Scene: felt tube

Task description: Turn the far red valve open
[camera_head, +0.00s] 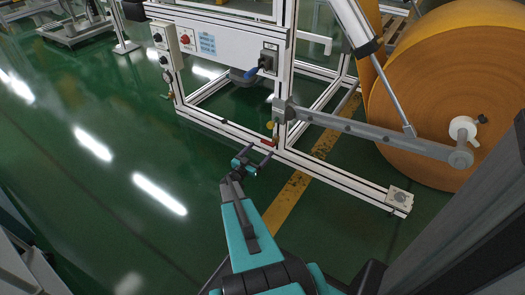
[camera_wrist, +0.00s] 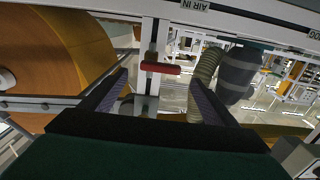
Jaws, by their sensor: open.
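A red valve handle (camera_head: 267,142) sits low on the white frame's upright in the head view, just beyond my gripper (camera_head: 253,158). In the wrist view the red handle (camera_wrist: 160,68) lies crosswise in front of a pale post, near the top centre. My gripper (camera_wrist: 156,88) is open and empty there, with one finger on each side of the handle's line. The handle looks ahead of the fingertips, and I see no contact. The valve body behind the handle is largely hidden. I see only one red handle clearly.
A large orange roll (camera_head: 455,95) stands right, with a grey lever arm (camera_head: 375,133) before it. A white control panel (camera_head: 215,42) is above. A ribbed hose (camera_wrist: 204,78) and grey cylinder (camera_wrist: 238,75) are right of the handle. Green floor (camera_head: 110,150) is clear left.

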